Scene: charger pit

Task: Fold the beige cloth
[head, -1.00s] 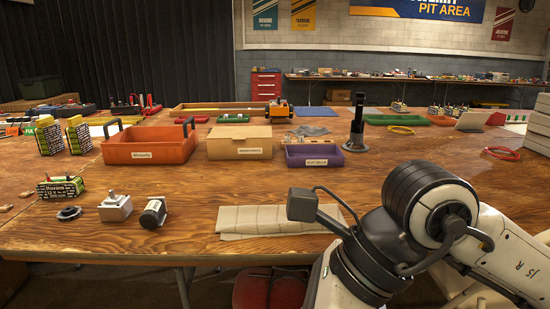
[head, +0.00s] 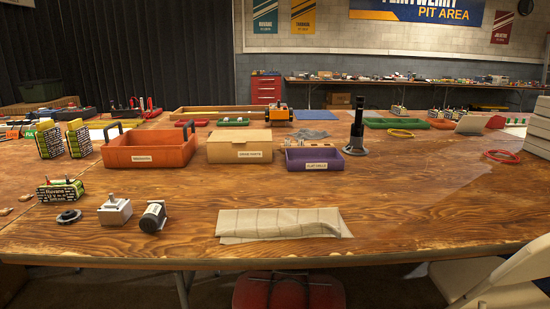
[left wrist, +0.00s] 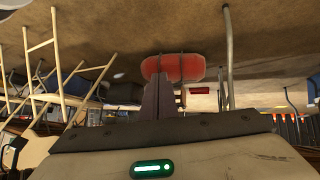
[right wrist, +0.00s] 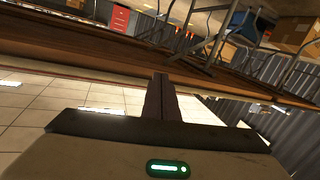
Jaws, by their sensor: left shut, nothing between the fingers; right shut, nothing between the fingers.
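The beige cloth (head: 278,224) lies near the front edge of the wooden table in the head view. It is a narrow folded strip with crease lines, and its right end bulges up slightly. My left gripper (left wrist: 163,82) shows in the left wrist view with its fingers together and empty, with the floor and a red stool seat beyond. Neither gripper is in the head view, and neither touches the cloth.
Left of the cloth stand a black motor (head: 152,216), a grey switch box (head: 115,211), a dark disc (head: 69,216) and a battery pack (head: 60,191). Behind are an orange bin (head: 150,152), a cardboard box (head: 239,147) and a purple bin (head: 314,160). The table right of the cloth is clear.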

